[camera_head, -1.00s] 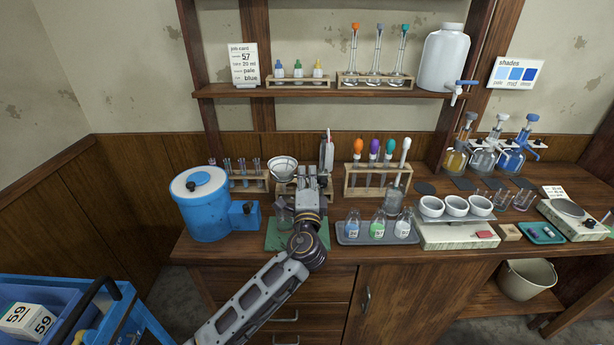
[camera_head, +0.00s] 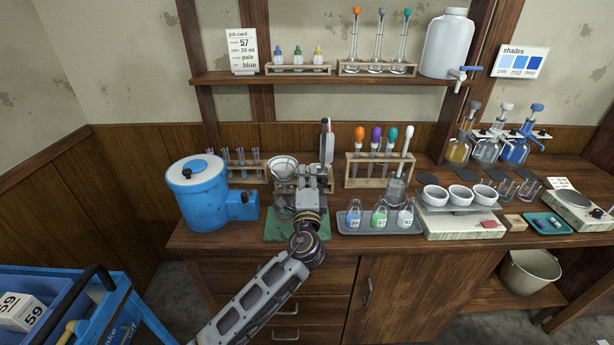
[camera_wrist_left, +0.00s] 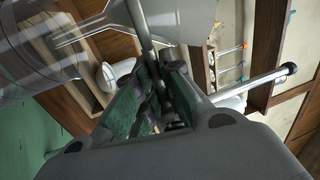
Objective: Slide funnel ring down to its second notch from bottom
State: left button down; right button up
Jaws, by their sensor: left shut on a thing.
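The funnel (camera_head: 283,164) is pale and cone-shaped, and sits in its ring at the stand above the green mat (camera_head: 277,230). My left gripper (camera_head: 310,178) is just right of the funnel, in front of the stand's upright rod (camera_head: 324,123). In the left wrist view its jaws (camera_wrist_left: 155,90) are closed around the grey arm of the funnel ring (camera_wrist_left: 143,28). The funnel's pale edge (camera_wrist_left: 185,18) and the black-tipped rod (camera_wrist_left: 260,79) also show there. Clear glassware (camera_wrist_left: 35,45) shows below the funnel. The notches cannot be made out. My right gripper is not in view.
A blue drum (camera_head: 200,200) stands left of the mat. A tray of small bottles (camera_head: 378,226) is close on the right. Racks with tubes (camera_head: 246,174) and coloured droppers (camera_head: 379,170) stand behind. A shelf (camera_head: 330,78) runs above.

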pick_arm(q)
jog(key=c, duration=1.5)
grip_release()
jog(key=shift+s+f, duration=0.4)
jog(key=shift+s, duration=1.6)
jog(key=shift+s+f, duration=0.35)
jog(key=shift+s, duration=1.6)
jog(key=shift+s+f, duration=0.4)
jog(key=shift+s, duration=1.6)
